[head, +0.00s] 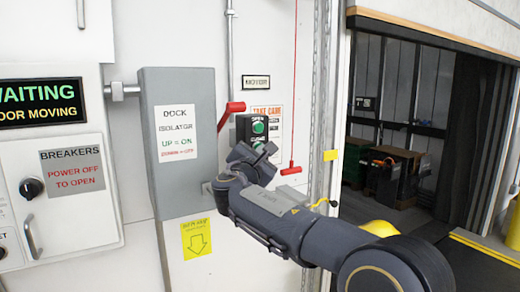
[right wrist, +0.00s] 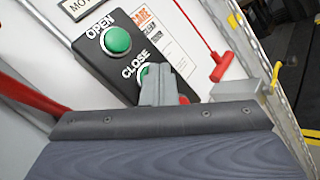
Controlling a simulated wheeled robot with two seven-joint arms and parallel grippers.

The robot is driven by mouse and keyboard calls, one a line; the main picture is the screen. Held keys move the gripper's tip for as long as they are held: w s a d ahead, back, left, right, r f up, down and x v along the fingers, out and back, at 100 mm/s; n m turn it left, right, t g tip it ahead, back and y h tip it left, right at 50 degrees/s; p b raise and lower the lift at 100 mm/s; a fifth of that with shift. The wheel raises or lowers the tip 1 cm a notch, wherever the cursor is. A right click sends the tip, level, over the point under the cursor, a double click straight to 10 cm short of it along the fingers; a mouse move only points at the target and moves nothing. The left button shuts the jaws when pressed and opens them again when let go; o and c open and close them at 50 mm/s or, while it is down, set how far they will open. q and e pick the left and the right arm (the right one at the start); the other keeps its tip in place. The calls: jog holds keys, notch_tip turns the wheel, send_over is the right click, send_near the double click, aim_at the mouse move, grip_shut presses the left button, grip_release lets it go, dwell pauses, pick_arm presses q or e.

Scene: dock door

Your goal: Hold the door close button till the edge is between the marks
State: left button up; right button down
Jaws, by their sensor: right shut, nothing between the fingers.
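The dark button box (head: 243,125) hangs on the white wall. In the right wrist view its green OPEN button (right wrist: 117,40) is clear, and the green CLOSE button (right wrist: 145,72) is partly hidden behind my fingers. My right gripper (right wrist: 160,82) is shut and empty, its tips over the CLOSE button; I cannot tell whether they touch it. It also shows in the head view (head: 250,152). A tan edge strip (head: 430,38) runs along the top of the doorway. A yellow mark (head: 331,155) sits on the door frame. My left gripper is out of view.
A sign (head: 40,103) reads "WAITING" and "DOOR MOVING". The grey isolator box (head: 178,185) with its red lever (head: 230,112) stands left of the buttons. A red pull handle (head: 291,169) hangs to their right. Dark crates (head: 395,175) stand beyond the doorway.

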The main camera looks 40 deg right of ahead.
jog(key=shift+s, duration=0.1)
jog(key=shift+s+a+b, duration=0.1)
jog(key=shift+s+b, duration=0.4)
jog(key=shift+s, duration=0.2)
jog(key=shift+s+a+b, duration=0.15)
jog(key=shift+s+b, duration=0.35)
jog(key=shift+s, duration=0.75)
jog(key=shift+s+a+b, duration=0.15)
jog(key=shift+s+b, duration=0.35)
jog(key=shift+s, duration=0.75)
jog(key=shift+f, duration=0.1)
